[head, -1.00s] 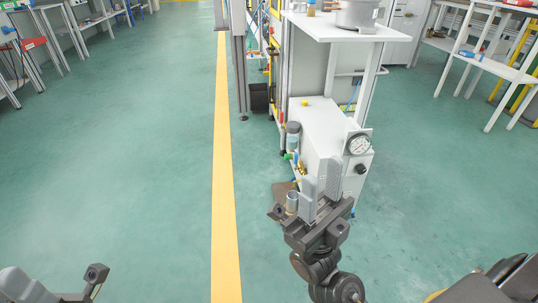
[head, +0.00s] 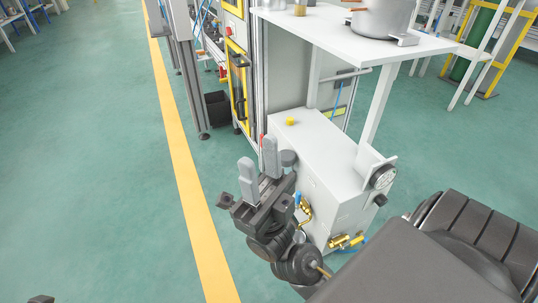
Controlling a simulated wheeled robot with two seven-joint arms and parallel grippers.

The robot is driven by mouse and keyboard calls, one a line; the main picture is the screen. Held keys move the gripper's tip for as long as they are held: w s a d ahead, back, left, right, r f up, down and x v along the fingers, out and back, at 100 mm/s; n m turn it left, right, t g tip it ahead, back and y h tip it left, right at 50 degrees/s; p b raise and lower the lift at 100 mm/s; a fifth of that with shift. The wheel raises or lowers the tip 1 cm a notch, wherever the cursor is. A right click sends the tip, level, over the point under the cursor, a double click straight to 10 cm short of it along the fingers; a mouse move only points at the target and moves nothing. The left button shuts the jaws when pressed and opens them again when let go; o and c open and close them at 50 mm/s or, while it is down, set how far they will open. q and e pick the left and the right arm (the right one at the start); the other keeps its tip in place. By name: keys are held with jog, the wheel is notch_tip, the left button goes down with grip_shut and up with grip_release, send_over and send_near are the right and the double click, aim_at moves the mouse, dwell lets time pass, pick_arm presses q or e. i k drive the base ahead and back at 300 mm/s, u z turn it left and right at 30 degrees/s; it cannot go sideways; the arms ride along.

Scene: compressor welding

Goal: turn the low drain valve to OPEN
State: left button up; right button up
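A light grey box-shaped unit (head: 322,155) stands on the floor right of centre. Brass valve fittings with a yellow part (head: 347,241) sit low on its near face and look like the low drain valve; its handle position is too small to read. Another brass fitting with a blue handle (head: 299,203) is on the left side, partly hidden by my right arm. My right gripper (head: 259,160) is open and empty, fingers pointing up, left of the unit and apart from the valve in the picture. Only a dark tip of my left gripper (head: 40,299) shows at the bottom left edge.
A round gauge (head: 383,177) and a black knob (head: 380,200) are at the unit's right end. A yellow button (head: 290,121) is on top. A white table (head: 345,35) with a pot (head: 382,18) stands behind. The floor left of the yellow line (head: 190,180) is clear.

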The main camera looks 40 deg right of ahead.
aim_at(298, 194)
jog(key=i, duration=3.35)
jog(key=z, duration=4.65)
jog(key=i, duration=0.5)
